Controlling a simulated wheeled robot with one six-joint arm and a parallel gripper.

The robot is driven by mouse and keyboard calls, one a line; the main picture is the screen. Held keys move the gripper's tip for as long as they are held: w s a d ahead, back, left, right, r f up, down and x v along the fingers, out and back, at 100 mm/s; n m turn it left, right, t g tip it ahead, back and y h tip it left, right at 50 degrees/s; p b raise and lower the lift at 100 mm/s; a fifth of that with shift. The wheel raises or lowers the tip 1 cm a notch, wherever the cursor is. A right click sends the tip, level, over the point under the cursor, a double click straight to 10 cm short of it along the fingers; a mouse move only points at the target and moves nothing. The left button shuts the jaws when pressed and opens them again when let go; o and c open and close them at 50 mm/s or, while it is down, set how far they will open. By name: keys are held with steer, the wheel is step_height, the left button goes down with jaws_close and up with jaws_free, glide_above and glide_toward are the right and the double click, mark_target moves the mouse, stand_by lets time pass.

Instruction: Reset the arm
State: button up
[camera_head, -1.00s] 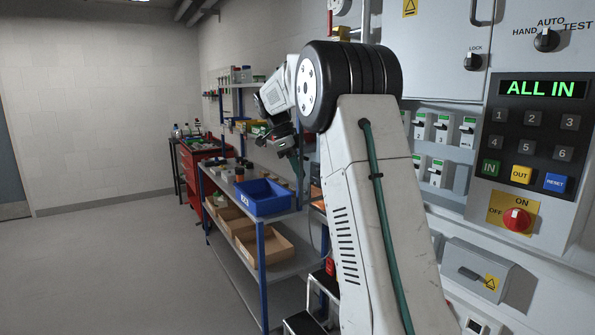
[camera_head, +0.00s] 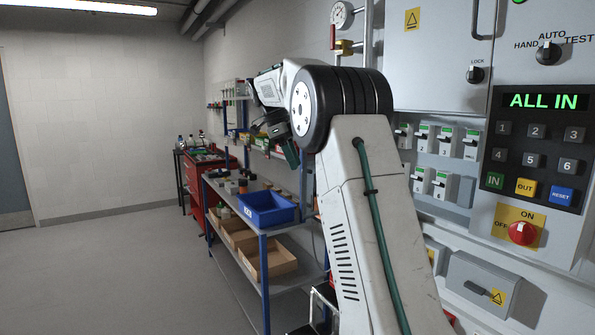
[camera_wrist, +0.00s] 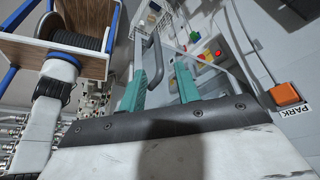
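My gripper (camera_wrist: 162,75) shows in the wrist view as two teal fingers standing apart, with nothing clearly held between them. In the head view my arm rises in front of the wall cabinets and bends over to the left. My gripper there (camera_head: 288,145) hangs beyond the black joint, partly hidden by my arm, above the back of the shelf rack. An orange button (camera_wrist: 285,94) above a "PARK" label shows at the right of the wrist view.
A control panel reads "ALL IN" (camera_head: 543,101), with a red knob (camera_head: 522,233) below. A shelf rack (camera_head: 290,231) carries a blue bin (camera_head: 266,208) and cardboard trays. A red tool cart (camera_head: 196,190) stands behind. The floor at left (camera_head: 110,270) is clear.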

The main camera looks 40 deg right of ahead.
steer(key=shift+r, duration=0.15)
stand_by(0.4)
steer(key=s+a+n+t+y, duration=0.1)
steer(key=s+a+n+t, duration=0.2)
steer(key=s+a+n, duration=1.35)
steer(key=s+a+f+n+t+y, duration=0.1)
steer(key=s+a+f+n, duration=0.5)
steer(key=s, duration=0.3)
steer(key=s+a+f+n+t, duration=0.1)
steer(key=s+a+f+n, duration=0.5)
steer(key=s+f, duration=0.3)
steer(key=shift+s+a+y, duration=0.25)
steer(key=shift+a+y, duration=0.15)
steer(key=shift+a, duration=0.15)
